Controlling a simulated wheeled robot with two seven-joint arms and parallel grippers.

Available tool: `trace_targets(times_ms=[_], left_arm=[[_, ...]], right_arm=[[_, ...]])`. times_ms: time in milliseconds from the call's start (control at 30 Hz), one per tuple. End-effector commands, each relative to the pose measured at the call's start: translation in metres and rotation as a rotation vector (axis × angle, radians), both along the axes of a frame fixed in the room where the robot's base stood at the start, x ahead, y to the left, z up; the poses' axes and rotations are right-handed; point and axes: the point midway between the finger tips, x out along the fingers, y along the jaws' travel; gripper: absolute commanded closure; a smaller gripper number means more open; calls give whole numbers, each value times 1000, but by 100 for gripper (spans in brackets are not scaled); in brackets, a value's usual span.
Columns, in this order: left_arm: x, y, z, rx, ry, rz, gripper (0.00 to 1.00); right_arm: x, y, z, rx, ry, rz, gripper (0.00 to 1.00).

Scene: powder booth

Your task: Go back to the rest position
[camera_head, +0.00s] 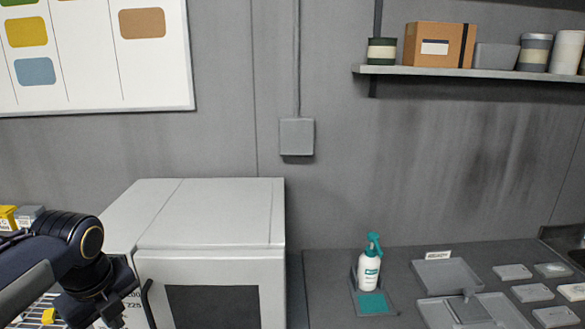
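My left arm comes in from the lower left, and its dark wrist end (92,300) is bent downward in front of the white box's left side. The fingers of my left gripper do not show clearly, so I cannot tell whether they are open or shut or hold anything. My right arm and gripper are not in view.
A white oven-like box (210,215) with a dark window stands beside my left arm. To the right, a grey bench (330,270) holds a white and teal spray bottle (369,270), trays (445,273) and several small panels. A shelf (450,72) with containers hangs above.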

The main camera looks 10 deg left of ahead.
Motion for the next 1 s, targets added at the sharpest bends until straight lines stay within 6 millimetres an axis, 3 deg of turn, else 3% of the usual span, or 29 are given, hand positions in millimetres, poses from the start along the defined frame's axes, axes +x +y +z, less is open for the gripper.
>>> trace_targets(times_ms=[267, 400, 600, 800, 1000], left_arm=[[-48, -77, -33, -435, -140, 812, 100], [-72, -114, -51, -664, -119, 1249, 100], [-96, -153, -74, -903, -21, 1755, 100], [-105, -167, -83, -992, 46, 1975, 100], [-105, -167, -83, -994, 48, 1982, 100]], right_arm=[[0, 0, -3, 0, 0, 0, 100], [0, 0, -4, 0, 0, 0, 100], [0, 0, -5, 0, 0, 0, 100], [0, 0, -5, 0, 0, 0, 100], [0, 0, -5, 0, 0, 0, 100]])
